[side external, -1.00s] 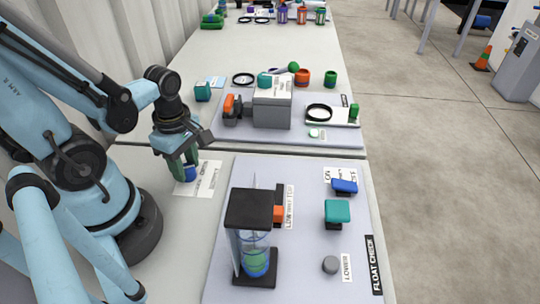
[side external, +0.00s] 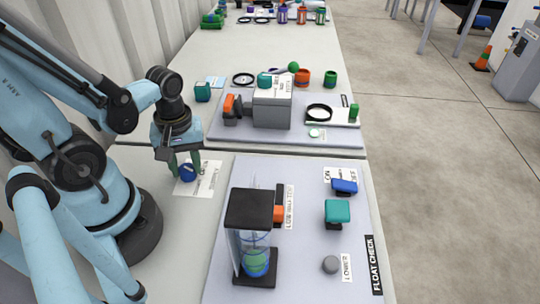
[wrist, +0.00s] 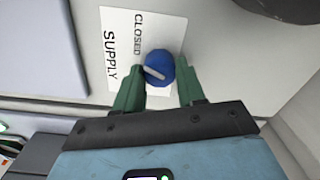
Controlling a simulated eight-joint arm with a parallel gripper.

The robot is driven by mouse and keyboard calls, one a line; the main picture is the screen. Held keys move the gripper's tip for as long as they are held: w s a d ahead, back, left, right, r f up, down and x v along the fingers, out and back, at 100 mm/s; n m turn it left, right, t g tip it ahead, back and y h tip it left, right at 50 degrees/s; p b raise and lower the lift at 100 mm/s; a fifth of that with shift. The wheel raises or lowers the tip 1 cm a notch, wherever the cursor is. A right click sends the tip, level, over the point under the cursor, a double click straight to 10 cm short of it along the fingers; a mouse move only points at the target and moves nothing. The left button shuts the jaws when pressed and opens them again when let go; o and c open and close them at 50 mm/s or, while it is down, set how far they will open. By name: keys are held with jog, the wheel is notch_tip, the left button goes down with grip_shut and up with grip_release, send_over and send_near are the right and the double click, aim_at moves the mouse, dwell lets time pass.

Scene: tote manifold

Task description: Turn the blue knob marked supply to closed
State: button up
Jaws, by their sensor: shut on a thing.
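The blue supply knob (side external: 188,173) stands on a white label card (side external: 209,181) at the left of the table. In the wrist view the knob (wrist: 159,66) is round, with a pale line across it slanting from upper left to lower right. The card there reads CLOSED and SUPPLY; part of it is hidden by the knob and my fingers. My gripper (side external: 186,164) points down over the card, its green fingers on either side of the knob. In the wrist view my gripper (wrist: 160,82) is shut on the knob.
Right of the knob is a panel (side external: 305,265) with a black-topped clear column (side external: 249,222), an orange switch, and blue, teal and grey controls. Behind is another panel with a grey box (side external: 272,107). The bare table around the card is clear.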

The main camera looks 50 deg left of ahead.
aim_at(188, 167)
jog(key=shift+m, duration=0.9)
jog(key=o, duration=1.1)
jog(key=shift+c, duration=0.2)
jog(key=shift+r, duration=0.1)
notch_tip(188, 167, up, 12)
jog(key=shift+w, duration=0.15)
jog(key=shift+d, duration=0.1)
